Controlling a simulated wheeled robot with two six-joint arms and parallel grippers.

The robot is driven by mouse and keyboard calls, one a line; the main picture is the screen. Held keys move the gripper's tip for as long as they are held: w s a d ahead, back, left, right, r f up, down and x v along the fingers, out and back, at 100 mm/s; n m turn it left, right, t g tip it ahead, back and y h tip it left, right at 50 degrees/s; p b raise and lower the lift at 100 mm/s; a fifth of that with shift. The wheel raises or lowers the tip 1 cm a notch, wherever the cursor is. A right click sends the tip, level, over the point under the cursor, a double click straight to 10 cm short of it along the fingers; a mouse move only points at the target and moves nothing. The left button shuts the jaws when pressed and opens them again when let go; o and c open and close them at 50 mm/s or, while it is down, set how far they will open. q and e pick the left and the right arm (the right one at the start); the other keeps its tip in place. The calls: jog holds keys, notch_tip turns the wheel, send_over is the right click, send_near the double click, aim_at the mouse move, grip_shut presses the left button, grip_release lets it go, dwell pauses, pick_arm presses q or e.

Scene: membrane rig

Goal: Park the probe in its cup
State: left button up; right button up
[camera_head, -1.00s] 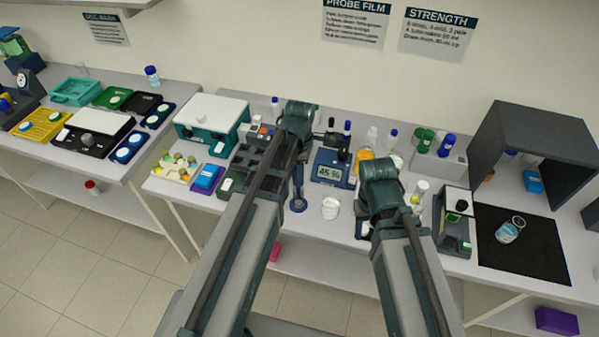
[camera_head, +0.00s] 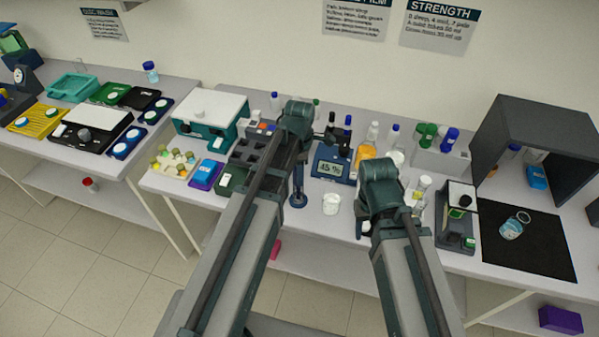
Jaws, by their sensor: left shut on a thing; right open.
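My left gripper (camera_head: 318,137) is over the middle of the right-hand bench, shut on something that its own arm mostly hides. I take this to be the probe, but its shape and tip cannot be made out. A blue upright piece with a round foot (camera_head: 298,200) stands on the bench just below that wrist. Its top is hidden behind my arm, so I cannot tell whether it is the cup. A blue meter (camera_head: 333,167) with a lit percent display stands right of the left arm. My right gripper (camera_head: 382,180) is open, its fingers mostly hidden behind its wrist.
A white beaker (camera_head: 331,203) stands in front of the meter. An amber bottle (camera_head: 364,155) and several capped bottles stand close behind my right wrist. A small dark instrument (camera_head: 457,218) and a black mat (camera_head: 545,245) with a jar (camera_head: 512,228) lie to the right.

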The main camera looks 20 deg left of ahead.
pick_arm(q)
jog(key=shift+f, duration=0.3)
jog(key=o, duration=1.2)
jog(key=shift+r, duration=0.1)
notch_tip(320, 180, up, 14)
jog(key=p, duration=1.3)
jog(key=shift+f, duration=0.2)
